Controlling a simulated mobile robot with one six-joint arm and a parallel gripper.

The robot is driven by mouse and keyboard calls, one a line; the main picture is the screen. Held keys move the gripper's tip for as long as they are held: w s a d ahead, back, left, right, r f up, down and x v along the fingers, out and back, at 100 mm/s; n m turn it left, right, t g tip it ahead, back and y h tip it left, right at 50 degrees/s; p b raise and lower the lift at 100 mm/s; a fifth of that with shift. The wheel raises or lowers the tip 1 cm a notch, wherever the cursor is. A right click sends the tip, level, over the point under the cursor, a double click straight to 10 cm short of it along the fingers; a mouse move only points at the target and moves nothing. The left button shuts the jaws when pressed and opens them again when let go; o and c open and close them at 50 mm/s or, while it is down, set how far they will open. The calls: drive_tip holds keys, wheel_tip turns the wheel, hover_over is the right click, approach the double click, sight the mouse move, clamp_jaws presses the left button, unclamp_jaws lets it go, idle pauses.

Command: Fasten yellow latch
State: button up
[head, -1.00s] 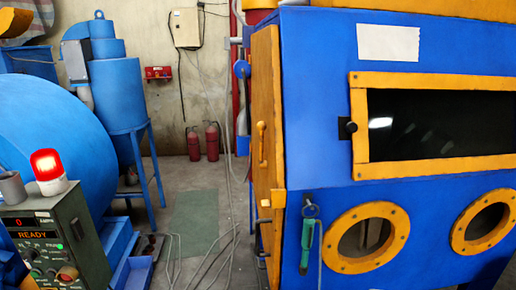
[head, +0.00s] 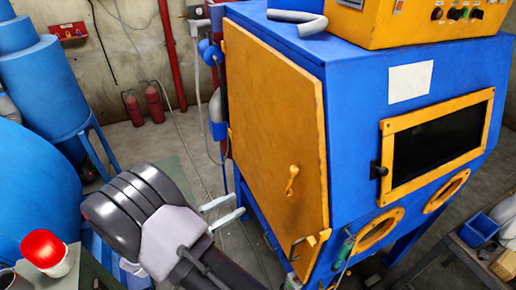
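The yellow door (head: 275,120) covers the left side of the blue cabinet (head: 350,120). A small yellow latch handle (head: 291,180) sticks out of the door and stands roughly upright, tilted a little. A second small yellow piece (head: 318,238) sits at the door's lower right corner by the cabinet edge. I cannot tell which of the two is the named latch, or whether the door is fully shut. My gripper (head: 241,204) is left of the door's lower part, its two pale fingers apart and pointing towards the door. Nothing shows between them.
A green-handled tool (head: 346,248) hangs on the cabinet front. A red beacon (head: 44,250) and a blue drum (head: 35,185) are at the left. Cables run across the floor behind my arm. A table with a blue bin (head: 478,229) stands at the right.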

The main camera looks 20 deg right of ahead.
approach(291, 178)
drive_tip(key=p+x, duration=0.1)
drive_tip(key=x, duration=0.6)
drive_tip(key=shift+d+f, duration=0.1)
drive_tip(key=shift+d, duration=0.1)
drive_tip(key=shift+w+d, duration=0.3)
drive_tip(key=shift+d, duration=0.05)
drive_tip(key=shift+c, duration=0.4)
clamp_jaws()
